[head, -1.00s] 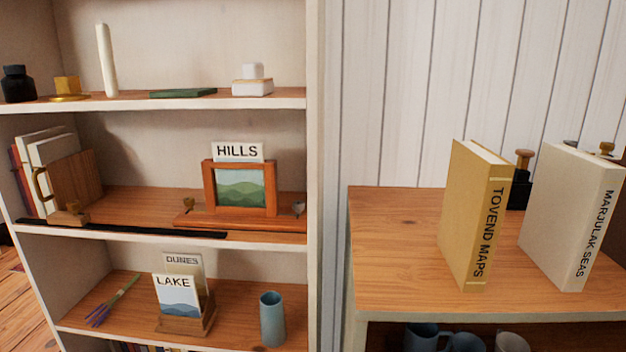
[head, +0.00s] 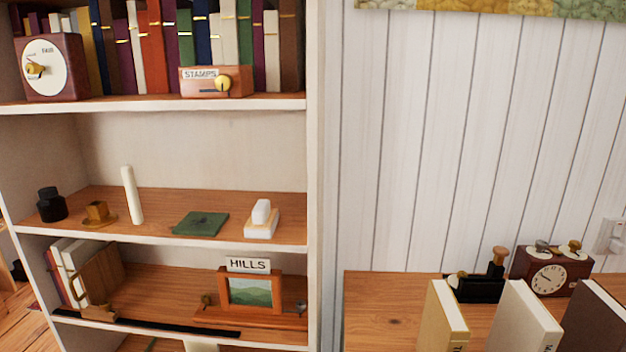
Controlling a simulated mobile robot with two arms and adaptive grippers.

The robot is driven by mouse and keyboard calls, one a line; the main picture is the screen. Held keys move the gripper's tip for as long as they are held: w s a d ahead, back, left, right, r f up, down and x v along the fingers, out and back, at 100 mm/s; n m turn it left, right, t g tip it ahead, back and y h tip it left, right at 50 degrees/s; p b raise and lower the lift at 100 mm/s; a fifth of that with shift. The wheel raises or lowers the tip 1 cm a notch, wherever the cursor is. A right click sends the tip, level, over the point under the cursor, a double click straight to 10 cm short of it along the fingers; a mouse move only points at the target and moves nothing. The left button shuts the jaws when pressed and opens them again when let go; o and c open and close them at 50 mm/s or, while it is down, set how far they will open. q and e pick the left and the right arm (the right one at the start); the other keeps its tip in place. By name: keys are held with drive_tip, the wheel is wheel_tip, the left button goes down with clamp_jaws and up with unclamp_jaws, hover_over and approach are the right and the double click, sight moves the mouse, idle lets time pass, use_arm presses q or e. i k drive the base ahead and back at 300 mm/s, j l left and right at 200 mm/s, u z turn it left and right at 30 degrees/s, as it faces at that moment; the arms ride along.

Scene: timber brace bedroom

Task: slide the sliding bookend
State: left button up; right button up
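The sliding bookend (head: 101,275) is a brown wooden upright panel on the lower visible shelf at the left. It has a small wooden foot with a brass-coloured part at its front (head: 97,313). It stands against the right side of a few upright books (head: 66,270). A black rail (head: 160,325) runs along the shelf's front edge, from the bookend's side toward the middle. Neither of my grippers shows in the head view.
A framed picture with a HILLS card (head: 249,285) stands right of the bookend. Above are an ink bottle (head: 51,205), candle (head: 132,195) and green book (head: 201,223). A cabinet (head: 375,310) with books and a clock (head: 551,272) stands at right.

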sight(102, 274)
drive_tip(key=u, duration=1.3)
